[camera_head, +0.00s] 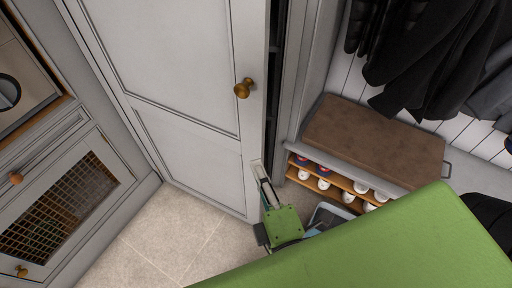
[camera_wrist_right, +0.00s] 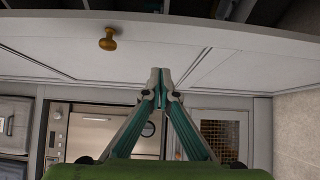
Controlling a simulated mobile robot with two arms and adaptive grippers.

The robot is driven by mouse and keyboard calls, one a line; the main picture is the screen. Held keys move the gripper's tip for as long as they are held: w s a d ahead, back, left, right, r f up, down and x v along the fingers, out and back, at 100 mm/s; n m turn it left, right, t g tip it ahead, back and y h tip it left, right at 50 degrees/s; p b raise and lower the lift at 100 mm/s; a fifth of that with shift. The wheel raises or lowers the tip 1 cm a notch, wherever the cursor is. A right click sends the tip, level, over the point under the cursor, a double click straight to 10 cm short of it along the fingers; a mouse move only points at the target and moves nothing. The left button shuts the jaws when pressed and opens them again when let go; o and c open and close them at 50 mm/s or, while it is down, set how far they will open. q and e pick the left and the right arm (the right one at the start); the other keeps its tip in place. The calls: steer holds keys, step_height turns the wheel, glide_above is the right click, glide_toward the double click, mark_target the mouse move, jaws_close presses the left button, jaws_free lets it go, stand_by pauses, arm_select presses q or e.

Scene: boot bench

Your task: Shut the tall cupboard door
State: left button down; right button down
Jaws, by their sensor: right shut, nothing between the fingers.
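The tall cupboard door (camera_head: 190,80) is pale grey and panelled, with a round brass knob (camera_head: 243,88) near its free edge. It stands slightly ajar; a dark gap with shelf edges shows along its right side. My right gripper (camera_head: 260,168) is shut and empty, at the lower part of the door's free edge, below the knob. In the right wrist view the shut fingertips (camera_wrist_right: 160,72) are in front of the door's panelled face (camera_wrist_right: 190,45), and the knob (camera_wrist_right: 107,39) is to their left. I cannot tell whether they touch the door. My left gripper is not in view.
A bench with a brown cushion (camera_head: 372,140) and shoe shelves (camera_head: 325,178) stands right of the cupboard. Dark coats (camera_head: 425,50) hang above it. A low cabinet with a mesh door (camera_head: 65,210) is at left. Tiled floor (camera_head: 160,240) is clear in front of the door.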

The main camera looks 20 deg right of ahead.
steer(key=p, duration=0.4)
glide_toward(249, 116)
steer(key=w+a, duration=0.2)
steer(key=a, duration=0.1)
steer(key=w+d+p, duration=0.1)
steer(key=w+d, duration=0.1)
steer(key=w, duration=0.1)
steer(key=shift+d+r+p, duration=0.2)
steer(key=shift+p, duration=0.15)
steer(key=shift+w+d, duration=0.35)
steer(key=shift+d, duration=0.1)
steer(key=shift+f, duration=0.1)
